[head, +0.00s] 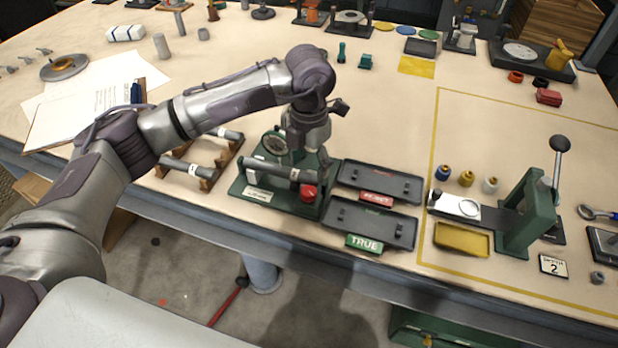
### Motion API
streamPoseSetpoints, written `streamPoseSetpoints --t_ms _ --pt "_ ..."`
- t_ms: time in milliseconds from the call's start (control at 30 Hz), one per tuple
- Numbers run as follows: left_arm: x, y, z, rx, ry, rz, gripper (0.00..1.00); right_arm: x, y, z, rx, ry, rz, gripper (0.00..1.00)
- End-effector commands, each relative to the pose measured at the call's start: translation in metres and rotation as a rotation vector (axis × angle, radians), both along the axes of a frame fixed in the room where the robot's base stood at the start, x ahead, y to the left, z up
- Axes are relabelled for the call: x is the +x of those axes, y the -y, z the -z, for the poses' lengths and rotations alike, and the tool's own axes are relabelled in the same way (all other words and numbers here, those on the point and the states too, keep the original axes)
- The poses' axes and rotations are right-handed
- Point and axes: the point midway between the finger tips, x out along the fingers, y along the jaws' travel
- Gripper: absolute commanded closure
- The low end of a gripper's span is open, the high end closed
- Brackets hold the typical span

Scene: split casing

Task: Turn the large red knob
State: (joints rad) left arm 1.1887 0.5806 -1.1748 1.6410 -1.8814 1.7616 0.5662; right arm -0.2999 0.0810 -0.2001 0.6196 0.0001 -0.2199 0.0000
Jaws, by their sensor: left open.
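The large red knob (308,193) is on the right end of a green bench device (285,203) at the table's front edge. The device has a round dial and a grey cylinder lying across it. My left gripper (322,172) points down just above and slightly right of the knob. Its fingers are small and dark here, and it is open. Whether a finger touches the knob I cannot tell. The arm covers part of the device's back. My right gripper is not in view.
Right of the device lie two dark trays, labelled REJECT (376,198) and TRUE (364,243). A wooden rack (200,168) with grey cylinders stands to the left. A green lever press (530,212) stands farther right. Bare table lies behind the trays.

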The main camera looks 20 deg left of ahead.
Motion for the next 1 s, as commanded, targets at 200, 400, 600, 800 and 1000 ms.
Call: streamPoseSetpoints --t_ms 200,400,600,800,1000 --pt "0.0 0.0 -0.032 0.0 0.001 0.0 0.37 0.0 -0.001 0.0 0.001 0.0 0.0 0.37" --pt "0.0 0.0 -0.04 0.0 -0.001 0.0 0.37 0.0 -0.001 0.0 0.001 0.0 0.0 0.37" --pt "0.0 0.0 -0.04 0.0 -0.001 0.0 0.37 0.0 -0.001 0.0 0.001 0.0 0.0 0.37" --pt "0.0 0.0 -0.039 -0.001 0.0 0.0 0.37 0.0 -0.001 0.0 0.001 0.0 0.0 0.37" --pt "-0.015 0.041 -0.025 -0.162 -0.026 0.061 0.37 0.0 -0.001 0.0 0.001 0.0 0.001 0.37"
